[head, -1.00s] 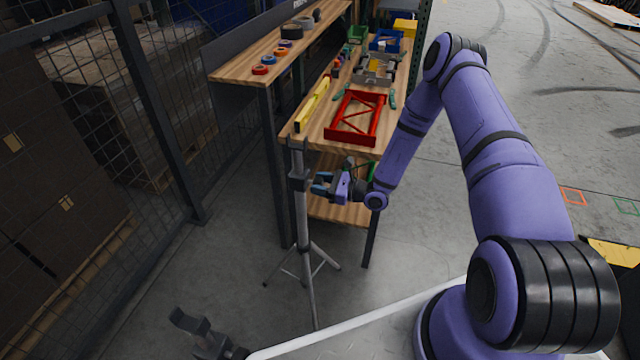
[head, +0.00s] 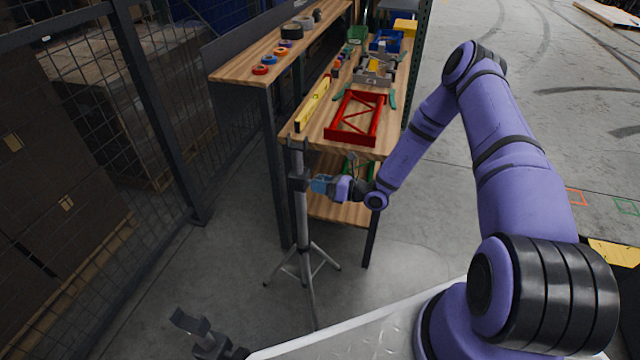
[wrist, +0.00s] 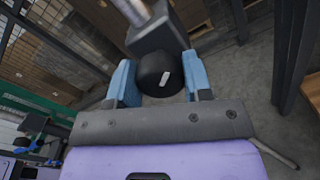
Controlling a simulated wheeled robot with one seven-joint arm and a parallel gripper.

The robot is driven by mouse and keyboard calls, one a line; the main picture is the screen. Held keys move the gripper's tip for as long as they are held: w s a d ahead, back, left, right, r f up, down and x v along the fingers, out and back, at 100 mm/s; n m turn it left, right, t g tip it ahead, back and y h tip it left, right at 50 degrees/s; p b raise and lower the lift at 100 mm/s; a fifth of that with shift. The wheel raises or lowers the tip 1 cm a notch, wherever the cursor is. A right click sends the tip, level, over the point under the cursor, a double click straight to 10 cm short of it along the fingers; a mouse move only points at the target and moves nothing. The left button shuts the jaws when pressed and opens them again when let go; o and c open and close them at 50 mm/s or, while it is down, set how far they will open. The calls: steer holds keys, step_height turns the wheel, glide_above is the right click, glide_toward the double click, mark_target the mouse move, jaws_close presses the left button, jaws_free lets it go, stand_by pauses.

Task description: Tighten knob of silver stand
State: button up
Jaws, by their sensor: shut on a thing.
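The silver stand (head: 302,215) is an upright tripod pole with a dark collar (head: 299,181) near its top, left of the workbench. Its round black knob (wrist: 160,74) with a white mark shows in the wrist view, facing my camera, on the dark block of the stand. My gripper (head: 320,185) reaches the collar from the right. In the wrist view its blue fingers lie on both sides of the knob, shut on it. The knob is hidden behind the fingers in the head view.
A wooden workbench (head: 315,138) stands right behind the stand, with a red frame (head: 357,118) and a yellow level (head: 313,104) on it. A mesh fence (head: 150,110) is at left. A dark clamp-like part (head: 205,338) is at the bottom. Floor at right is open.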

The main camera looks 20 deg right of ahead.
steer(key=m, duration=0.6)
steer(key=shift+d+m, duration=0.1)
steer(key=shift+m, duration=0.2)
steer(key=m, duration=0.6)
steer(key=shift+f, duration=0.1)
steer(key=m, duration=0.6)
steer(key=shift+m, duration=0.3)
steer(key=m, duration=0.5)
steer(key=shift+f+m, duration=0.1)
steer(key=shift+m, duration=0.2)
steer(key=o, duration=0.9)
steer(key=shift+s, duration=0.1)
